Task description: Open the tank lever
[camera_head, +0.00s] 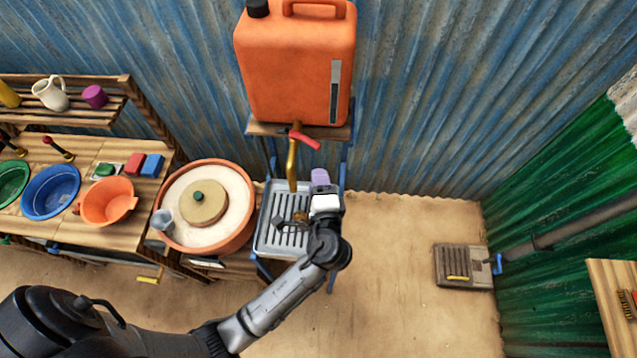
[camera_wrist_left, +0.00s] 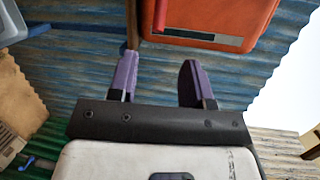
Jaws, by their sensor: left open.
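The orange tank (camera_head: 290,70) stands on a wooden stand against the blue wall. Below its front is a brass tap (camera_head: 292,165) with a red lever (camera_head: 304,138) on top, slanting down to the right. My left gripper (camera_head: 320,178) is below and slightly right of the lever, apart from it, over the right side of the metal drain tray (camera_head: 266,238). In the left wrist view its purple fingers (camera_wrist_left: 158,82) are spread with nothing between them. There the tank (camera_wrist_left: 215,15) is above the fingers, and a red piece (camera_wrist_left: 160,14), seemingly the lever, shows at the top. My right gripper is not in view.
A terracotta basin (camera_head: 240,230) with a round disc stands left of the tray. Farther left, a wooden bench holds an orange bowl (camera_head: 107,202) and a blue bowl (camera_head: 52,192). A floor grate (camera_head: 463,266) lies at right. The floor between is clear.

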